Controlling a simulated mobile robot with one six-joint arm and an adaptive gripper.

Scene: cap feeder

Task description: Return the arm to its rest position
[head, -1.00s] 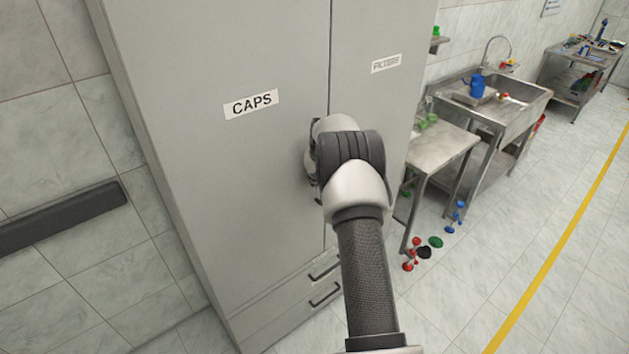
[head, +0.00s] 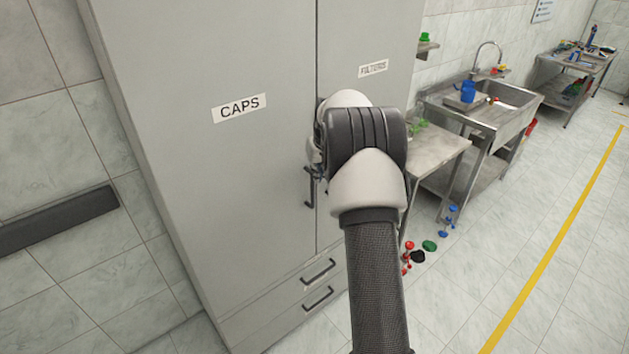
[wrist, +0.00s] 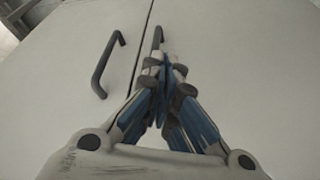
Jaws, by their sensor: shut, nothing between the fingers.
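My gripper (wrist: 165,68) shows in the wrist view with its blue-padded fingers together and nothing between them. It is in front of the grey cabinet (head: 220,60), near the seam between the two doors. A dark handle (wrist: 108,66) on one door is to the left of the fingers, apart from them. A second handle (wrist: 156,40) is partly hidden behind the fingertips. In the head view my arm reaches up toward the cabinet and hides the gripper. The left door handle (head: 309,188) shows just left of the arm. Both doors look shut.
The left door bears a CAPS label (head: 239,108), the right one a FILTERS label (head: 373,68). Drawers with handles (head: 318,271) are below. A metal table (head: 440,150) and a sink (head: 510,95) stand to the right. Red, green, black and blue items (head: 429,246) lie on the floor.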

